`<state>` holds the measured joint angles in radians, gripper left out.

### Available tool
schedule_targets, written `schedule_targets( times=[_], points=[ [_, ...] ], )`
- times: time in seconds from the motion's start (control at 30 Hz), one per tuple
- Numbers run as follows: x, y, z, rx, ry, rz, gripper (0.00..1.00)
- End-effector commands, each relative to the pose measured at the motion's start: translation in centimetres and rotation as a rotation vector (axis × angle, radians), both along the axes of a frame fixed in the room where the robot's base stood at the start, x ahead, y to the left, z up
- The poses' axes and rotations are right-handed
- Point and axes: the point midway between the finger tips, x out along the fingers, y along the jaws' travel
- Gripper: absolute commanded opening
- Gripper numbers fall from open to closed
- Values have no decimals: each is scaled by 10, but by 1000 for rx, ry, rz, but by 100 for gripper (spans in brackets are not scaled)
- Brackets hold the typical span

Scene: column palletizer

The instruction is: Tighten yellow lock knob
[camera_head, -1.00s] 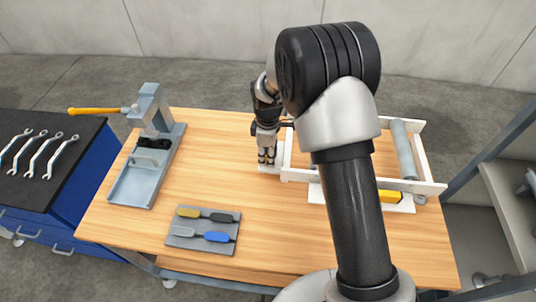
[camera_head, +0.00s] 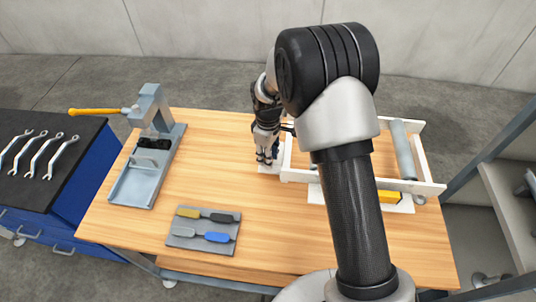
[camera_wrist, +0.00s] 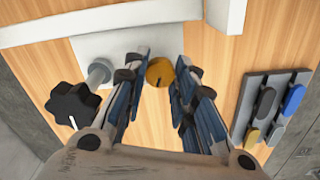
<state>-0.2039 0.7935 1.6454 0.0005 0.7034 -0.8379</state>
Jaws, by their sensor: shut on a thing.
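In the wrist view the round yellow lock knob (camera_wrist: 160,72), with a dark mark on its face, sits between my gripper's blue-and-black fingers (camera_wrist: 160,66). My gripper is shut on it. The knob is at the edge of a pale plate (camera_wrist: 108,52) by the white frame. In the head view my gripper (camera_head: 268,158) points down at the left end of the white frame (camera_head: 287,160), and the knob is hidden by the fingers.
A black lobed knob (camera_wrist: 75,103) stands left of my fingers. A grey board (camera_head: 203,232) with coloured handles lies in front. A grey fixture with an orange lever (camera_head: 95,111) stands at the left. The middle of the wooden table (camera_head: 200,180) is clear.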

Motion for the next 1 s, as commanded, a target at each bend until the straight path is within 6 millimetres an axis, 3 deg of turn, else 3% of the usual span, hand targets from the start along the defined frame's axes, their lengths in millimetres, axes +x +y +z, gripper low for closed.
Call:
schedule_targets(
  times=[1.0],
  points=[
    [1,0,0,1,0,-942,1]
  ],
)
